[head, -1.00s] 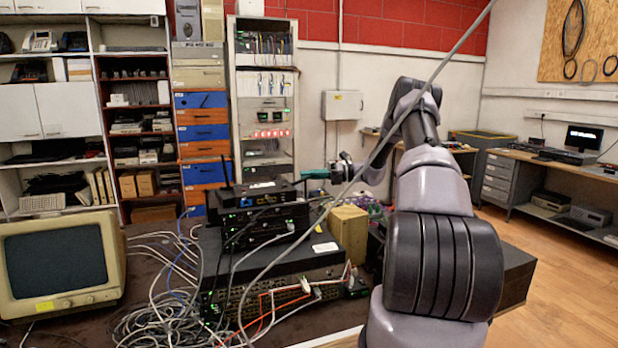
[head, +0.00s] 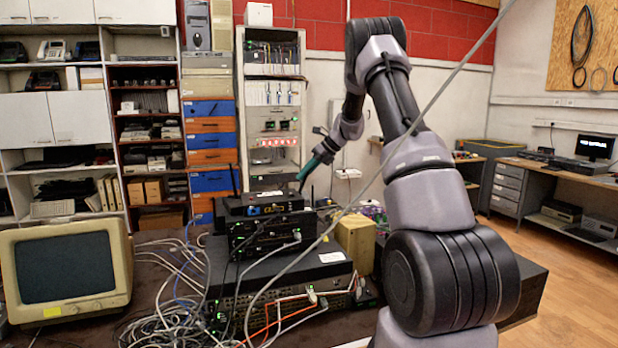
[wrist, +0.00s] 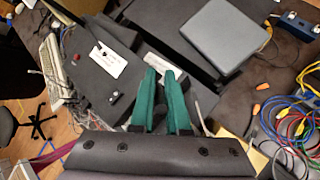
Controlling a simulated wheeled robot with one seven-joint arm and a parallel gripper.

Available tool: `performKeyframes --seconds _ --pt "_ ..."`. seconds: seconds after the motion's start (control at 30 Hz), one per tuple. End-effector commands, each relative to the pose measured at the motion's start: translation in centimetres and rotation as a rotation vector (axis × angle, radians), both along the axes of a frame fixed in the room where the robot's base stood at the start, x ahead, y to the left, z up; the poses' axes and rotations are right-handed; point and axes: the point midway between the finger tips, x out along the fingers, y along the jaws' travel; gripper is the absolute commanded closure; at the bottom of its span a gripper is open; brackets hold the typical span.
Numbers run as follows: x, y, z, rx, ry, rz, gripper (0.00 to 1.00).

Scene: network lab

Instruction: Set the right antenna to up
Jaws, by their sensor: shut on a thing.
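The router (head: 262,203) is a small black box with lit front lights, on top of a stack of black devices in the head view. Its left antenna (head: 234,181) stands nearly upright. My gripper (head: 309,172), with green fingers, slants down to the left at the router's right side. It is shut on the right antenna (head: 301,187), a short dark piece showing below the fingertips and standing roughly upright with a slight tilt. Most of that antenna is hidden by the fingers. In the wrist view the green fingers (wrist: 164,76) are close together; the antenna is not clear between them.
A beige box (head: 355,242) stands right of the stack, and an old monitor (head: 66,270) stands at the left. Loose cables (head: 165,315) cover the table's front. A grey cable crosses the head view diagonally in front of the stack and my arm.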

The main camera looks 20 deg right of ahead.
Motion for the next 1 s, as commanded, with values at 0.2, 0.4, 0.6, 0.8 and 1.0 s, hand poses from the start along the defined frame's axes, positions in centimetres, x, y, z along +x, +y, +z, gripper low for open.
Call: performKeyframes --seconds 0.2,0.4,0.6,0.8,1.0 --pt "0.0 1.3 0.4 -0.160 -0.002 0.003 1.00" --pt "0.0 1.9 0.5 -0.257 -0.001 0.002 1.00" --pt "0.0 2.2 0.4 -0.306 0.001 0.000 1.00" --pt "0.0 2.2 0.4 -0.321 0.002 0.000 1.00" --pt "0.0 2.2 0.3 -0.320 0.002 0.001 1.00"
